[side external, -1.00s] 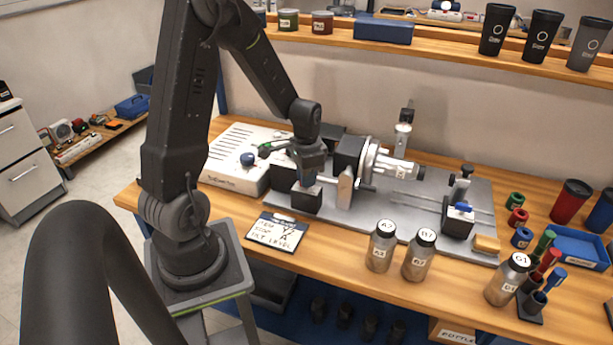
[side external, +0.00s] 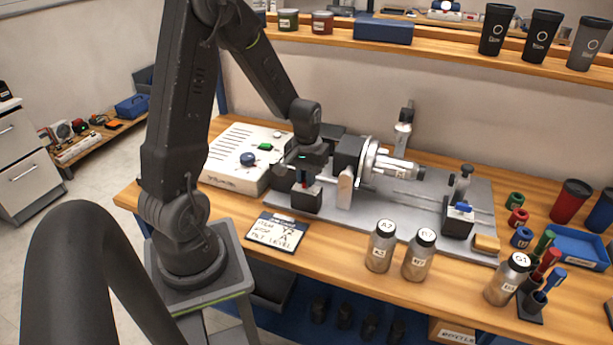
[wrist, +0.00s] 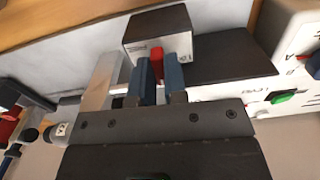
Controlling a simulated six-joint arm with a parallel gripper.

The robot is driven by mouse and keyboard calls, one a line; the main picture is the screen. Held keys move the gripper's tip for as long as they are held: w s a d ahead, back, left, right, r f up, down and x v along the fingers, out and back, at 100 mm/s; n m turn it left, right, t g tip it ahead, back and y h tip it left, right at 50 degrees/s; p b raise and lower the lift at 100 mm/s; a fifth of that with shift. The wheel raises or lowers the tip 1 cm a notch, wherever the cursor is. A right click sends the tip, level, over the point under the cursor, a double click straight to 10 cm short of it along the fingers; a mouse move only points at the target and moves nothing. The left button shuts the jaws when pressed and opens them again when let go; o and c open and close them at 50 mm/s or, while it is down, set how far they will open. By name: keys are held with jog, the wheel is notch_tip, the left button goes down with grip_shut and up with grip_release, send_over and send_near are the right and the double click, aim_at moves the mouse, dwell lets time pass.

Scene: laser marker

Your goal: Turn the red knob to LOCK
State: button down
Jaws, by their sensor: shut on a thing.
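The red knob (wrist: 157,66) shows between the two blue fingertips of my gripper (wrist: 159,80) in the wrist view. My gripper is shut on it. The knob is on a dark block with a pale label (wrist: 158,36), whose face is turned toward the fingers. In the side external view my gripper (side external: 302,178) is at the near left end of the grey machine plate, just above the dark block (side external: 300,201). The fingers hide much of the knob, and I cannot read the block's markings or the knob's setting.
A white control box with a blue knob and green button (side external: 231,160) stands left of my gripper. The chuck (side external: 373,157) and a pale upright post (side external: 345,187) stand to the right.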

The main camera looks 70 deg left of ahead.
jog(key=shift+w+n, duration=0.1)
jog(key=shift+n, duration=0.3)
jog(key=c, duration=1.4)
grip_release()
jog(key=shift+c, duration=0.2)
notch_tip(320, 180, up, 14)
notch_tip(320, 180, up, 7)
